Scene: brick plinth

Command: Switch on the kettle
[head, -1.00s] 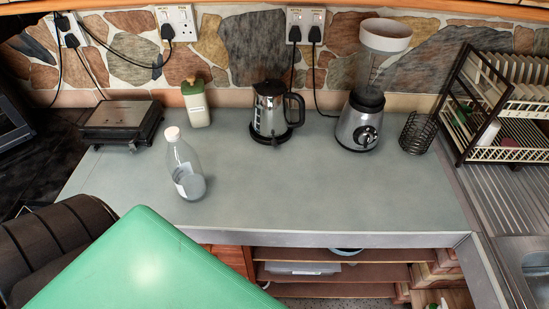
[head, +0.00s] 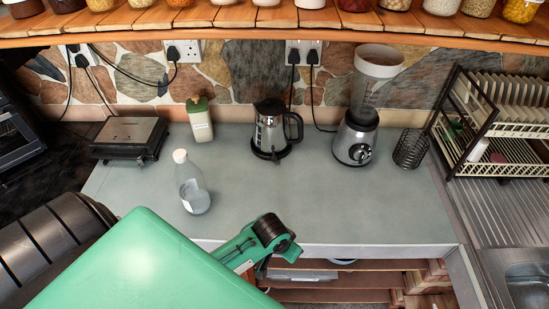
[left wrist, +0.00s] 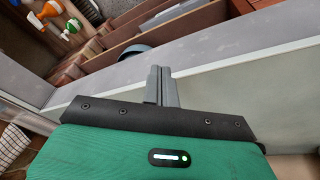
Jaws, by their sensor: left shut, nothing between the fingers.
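The kettle (head: 269,133) is a steel and black jug standing upright on its dark base at the back of the grey-green counter (head: 300,200). Its black handle is on the right side. Its switch is too small to make out. My left arm comes in from the lower left of the head view, with its green and black end near the counter's front edge, well short of the kettle. In the left wrist view my left gripper (left wrist: 161,72) is shut and empty, with its grey fingers together near the counter's front edge. The kettle is not in that view. My right gripper is not in view.
A glass bottle (head: 190,185) stands front left of the kettle. A green-lidded container (head: 199,121) and a grill (head: 129,139) stand at the back left. A blender (head: 355,138) and wire holder (head: 410,148) stand right. The counter in front of the kettle is clear. A jar shelf (head: 300,18) overhangs above.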

